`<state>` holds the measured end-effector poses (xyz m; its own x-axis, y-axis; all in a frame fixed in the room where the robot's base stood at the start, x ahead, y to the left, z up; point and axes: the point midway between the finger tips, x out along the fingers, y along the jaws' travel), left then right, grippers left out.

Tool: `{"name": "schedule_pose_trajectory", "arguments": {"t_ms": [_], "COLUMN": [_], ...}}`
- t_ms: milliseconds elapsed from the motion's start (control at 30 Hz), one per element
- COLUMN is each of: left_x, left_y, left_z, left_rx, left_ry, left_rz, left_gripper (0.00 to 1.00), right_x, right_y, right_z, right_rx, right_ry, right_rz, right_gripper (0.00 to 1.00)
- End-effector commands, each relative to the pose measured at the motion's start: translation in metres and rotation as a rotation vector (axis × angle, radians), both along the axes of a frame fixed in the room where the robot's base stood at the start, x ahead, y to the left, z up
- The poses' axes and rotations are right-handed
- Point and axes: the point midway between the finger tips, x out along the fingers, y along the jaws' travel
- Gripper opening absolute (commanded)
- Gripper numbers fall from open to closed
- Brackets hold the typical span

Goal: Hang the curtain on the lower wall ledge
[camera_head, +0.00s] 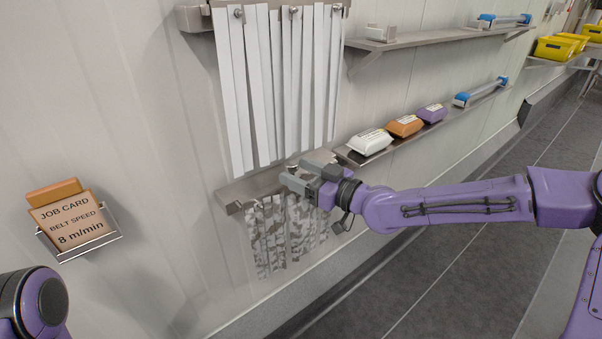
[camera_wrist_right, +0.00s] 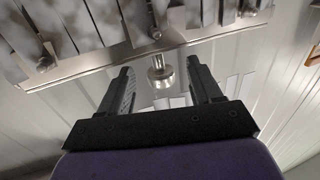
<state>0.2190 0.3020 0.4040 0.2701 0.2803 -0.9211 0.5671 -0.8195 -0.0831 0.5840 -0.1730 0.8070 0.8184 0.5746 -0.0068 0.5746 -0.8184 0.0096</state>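A white strip curtain (camera_head: 262,90) hangs from an upper wall rail in the head view. A grey mottled strip curtain (camera_head: 290,240) hangs at the lower wall ledge (camera_head: 250,188). My right gripper (camera_head: 298,176) is at this ledge, partly covering the mottled curtain's top. In the right wrist view its fingers (camera_wrist_right: 160,66) are apart, with a round metal knob (camera_wrist_right: 162,72) visible in the gap. A metal bar with bolts (camera_wrist_right: 110,58) and grey strips crosses just beyond the fingertips; I cannot tell whether they touch it. My left gripper is out of view.
A shelf to the right of the gripper holds white (camera_head: 369,142), orange (camera_head: 405,125) and purple (camera_head: 433,113) packs. A job card holder (camera_head: 78,242) is on the wall at left. Yellow bins (camera_head: 556,48) stand far right. The grey floor (camera_head: 450,270) is clear.

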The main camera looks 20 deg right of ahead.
Motion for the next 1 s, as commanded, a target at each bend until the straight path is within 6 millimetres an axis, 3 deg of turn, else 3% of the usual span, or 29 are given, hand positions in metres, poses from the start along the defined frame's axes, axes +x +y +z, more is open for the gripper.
{"name": "schedule_pose_trajectory", "arguments": {"t_ms": [267,467,600,800,1000], "left_x": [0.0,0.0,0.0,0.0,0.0], "left_y": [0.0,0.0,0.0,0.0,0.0], "left_z": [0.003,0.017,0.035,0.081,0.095], "left_rx": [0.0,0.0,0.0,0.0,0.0], "left_ry": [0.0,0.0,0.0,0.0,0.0], "left_rz": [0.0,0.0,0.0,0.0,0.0], "left_gripper": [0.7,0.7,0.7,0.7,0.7], "right_x": [-0.008,-0.045,-0.064,-0.076,-0.085], "right_y": [-0.008,-0.031,-0.045,-0.057,-0.06], "right_z": [0.001,0.006,0.01,0.011,0.004], "right_rx": [0.001,0.01,0.009,-0.001,-0.001], "right_ry": [0.002,-0.002,-0.005,0.003,0.003], "right_rz": [-0.003,-0.002,-0.003,-0.007,-0.002], "right_gripper": [0.64,0.64,0.64,0.64,0.64]}}
